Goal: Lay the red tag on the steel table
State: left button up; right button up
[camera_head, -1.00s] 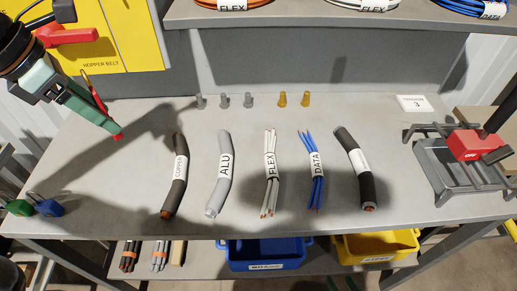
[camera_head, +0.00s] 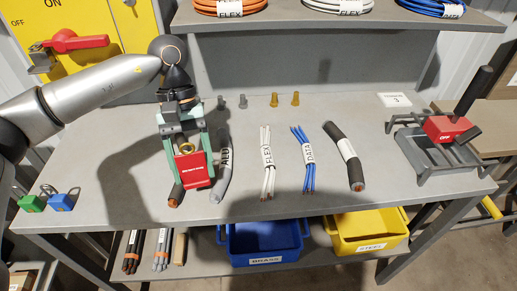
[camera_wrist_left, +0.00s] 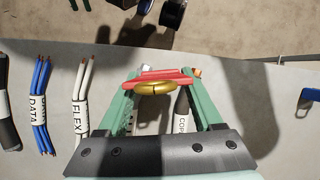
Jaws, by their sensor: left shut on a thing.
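The red tag (camera_head: 194,170) has a yellow ring at its top and hangs in my left gripper (camera_head: 187,148). The gripper is shut on it. In the head view the tag is in front of the copper cable piece (camera_head: 176,194) and partly hides it. In the left wrist view the red tag (camera_wrist_left: 158,75) lies across the green fingertips, with its yellow ring below. The steel table (camera_head: 120,200) is under the tag; I cannot tell whether they touch. My right gripper is not in view.
The ALU piece (camera_head: 222,175) is just right of the tag. FLEX (camera_head: 267,165), DATA (camera_head: 305,160) and a black cable piece (camera_head: 346,160) lie further right. Green (camera_head: 32,203) and blue (camera_head: 62,202) padlocks sit at left.

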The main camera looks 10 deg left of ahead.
aim_at(131, 179)
jog(key=k+j+z, duration=0.15)
jog(key=j, duration=0.25)
jog(key=j+z, duration=0.15)
jog(key=j, duration=0.3)
jog(key=k+j+z, duration=0.15)
jog(key=j, duration=0.2)
